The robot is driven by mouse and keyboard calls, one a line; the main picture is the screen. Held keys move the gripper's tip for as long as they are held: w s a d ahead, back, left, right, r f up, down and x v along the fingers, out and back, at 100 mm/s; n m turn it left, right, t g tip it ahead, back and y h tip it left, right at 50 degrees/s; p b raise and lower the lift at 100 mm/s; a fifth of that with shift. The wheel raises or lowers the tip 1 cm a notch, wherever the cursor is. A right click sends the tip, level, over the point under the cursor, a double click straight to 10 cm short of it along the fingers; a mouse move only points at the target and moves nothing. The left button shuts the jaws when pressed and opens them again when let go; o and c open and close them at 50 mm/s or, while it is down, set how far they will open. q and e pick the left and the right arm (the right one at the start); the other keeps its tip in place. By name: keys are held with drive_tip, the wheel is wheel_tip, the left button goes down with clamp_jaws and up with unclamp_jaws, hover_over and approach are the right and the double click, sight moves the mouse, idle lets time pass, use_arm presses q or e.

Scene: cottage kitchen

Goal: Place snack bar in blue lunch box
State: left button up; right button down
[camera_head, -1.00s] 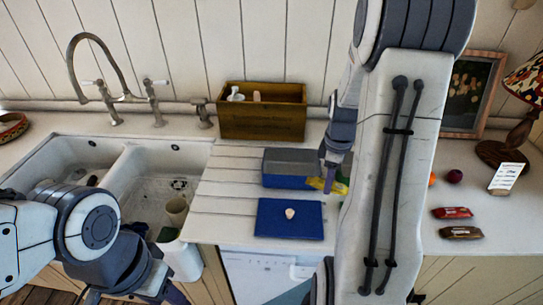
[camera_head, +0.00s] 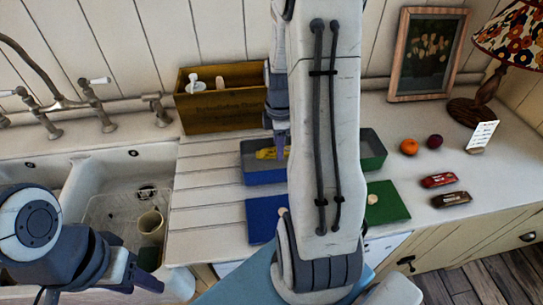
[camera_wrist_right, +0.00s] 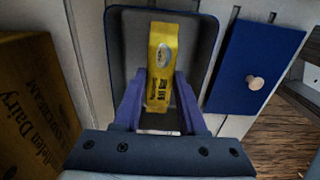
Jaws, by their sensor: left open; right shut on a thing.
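The blue lunch box (camera_head: 262,176) is open on the white counter, with its blue lid (camera_head: 261,220) lying flat in front of it. My right gripper (camera_head: 278,142) points down at the box and is shut on a yellow wrapped packet (camera_head: 266,154). In the right wrist view, the packet (camera_wrist_right: 160,62) stands between the fingers, over or inside the box (camera_wrist_right: 118,45); whether it touches the bottom cannot be told. My right forearm hides the box's right end. My left gripper (camera_head: 140,279) is open and empty at the lower left, by the sink.
A green box (camera_head: 374,150) and green lid (camera_head: 386,203) lie right of my forearm. A red bar (camera_head: 439,180), a brown bar (camera_head: 451,200), an orange (camera_head: 409,147) and a plum (camera_head: 434,141) lie further right. A wooden crate (camera_head: 222,112) stands behind.

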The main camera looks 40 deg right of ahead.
sight(273, 167)
drive_tip(key=shift+w+a+f, duration=0.5)
drive_tip(key=shift+w+a, duration=0.05)
drive_tip(key=shift+a, duration=0.05)
drive_tip(key=shift+f+p, duration=0.4)
drive_tip(key=shift+f, duration=1.65)
drive_tip(key=shift+f, duration=0.1)
drive_tip(key=shift+c, duration=2.3)
unclamp_jaws()
